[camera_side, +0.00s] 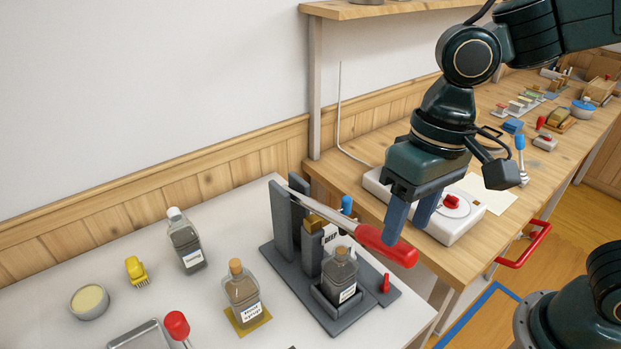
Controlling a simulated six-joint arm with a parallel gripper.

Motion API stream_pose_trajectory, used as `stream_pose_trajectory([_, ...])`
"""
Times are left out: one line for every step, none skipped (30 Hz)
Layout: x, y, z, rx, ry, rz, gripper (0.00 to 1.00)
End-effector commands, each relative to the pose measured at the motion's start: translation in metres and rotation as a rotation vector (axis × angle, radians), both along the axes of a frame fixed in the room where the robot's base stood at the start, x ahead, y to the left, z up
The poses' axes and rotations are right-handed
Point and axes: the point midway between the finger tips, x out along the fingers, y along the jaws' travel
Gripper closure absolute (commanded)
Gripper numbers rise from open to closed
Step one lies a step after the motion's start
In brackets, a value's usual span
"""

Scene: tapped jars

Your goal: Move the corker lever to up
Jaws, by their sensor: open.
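The corker (283,222) is a dark grey stand on a grey base on the pale table. Its lever is a metal bar with a red handle (387,246), sloping from the upright posts down to the right. A corked glass jar (340,268) stands in the holder under the lever. My gripper (410,222) points down with its two blue fingers apart, just above and behind the red handle. The left fingertip overlaps the handle in the picture; I cannot tell whether they touch. Nothing is seen between the fingers.
A second corked jar (243,292) stands on a yellow mat left of the corker. A white-capped bottle (186,242), yellow brush (137,271), bowl (89,302) and red-topped item (177,326) are further left. A white device (455,222) sits on the wooden bench behind my gripper.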

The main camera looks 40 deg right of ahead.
Motion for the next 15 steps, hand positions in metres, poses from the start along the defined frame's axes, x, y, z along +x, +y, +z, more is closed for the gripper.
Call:
stream_pose_trajectory([0.001, -0.001, 0.008, 0.003, -0.004, 0.0, 0.52])
stream_pose_trajectory([0.001, -0.001, 0.012, 0.003, -0.004, 0.0, 0.52])
stream_pose_trajectory([0.001, -0.003, 0.017, 0.002, -0.004, -0.002, 0.52])
stream_pose_trajectory([0.001, -0.003, 0.021, 0.003, -0.005, -0.002, 0.52])
stream_pose_trajectory([0.001, -0.004, 0.025, 0.002, -0.004, -0.002, 0.52])
stream_pose_trajectory([0.001, -0.005, 0.03, 0.003, -0.003, -0.001, 0.52])
stream_pose_trajectory([0.001, -0.005, 0.034, 0.003, -0.003, -0.001, 0.52])
stream_pose_trajectory([0.001, -0.006, 0.038, 0.003, -0.003, 0.0, 0.52])
stream_pose_trajectory([0.001, -0.006, 0.043, 0.003, -0.003, 0.0, 0.52])
stream_pose_trajectory([0.001, -0.007, 0.046, 0.002, -0.003, -0.001, 0.52])
stream_pose_trajectory([0.001, -0.008, 0.05, 0.002, -0.004, -0.003, 0.52])
stream_pose_trajectory([0.0, -0.01, 0.053, 0.001, -0.005, -0.002, 0.52])
stream_pose_trajectory([-0.001, -0.013, 0.052, 0.003, -0.012, -0.005, 0.52])
stream_pose_trajectory([-0.001, -0.016, 0.053, 0.006, -0.022, -0.004, 0.52])
stream_pose_trajectory([-0.002, -0.02, 0.053, 0.008, -0.032, -0.006, 0.52])
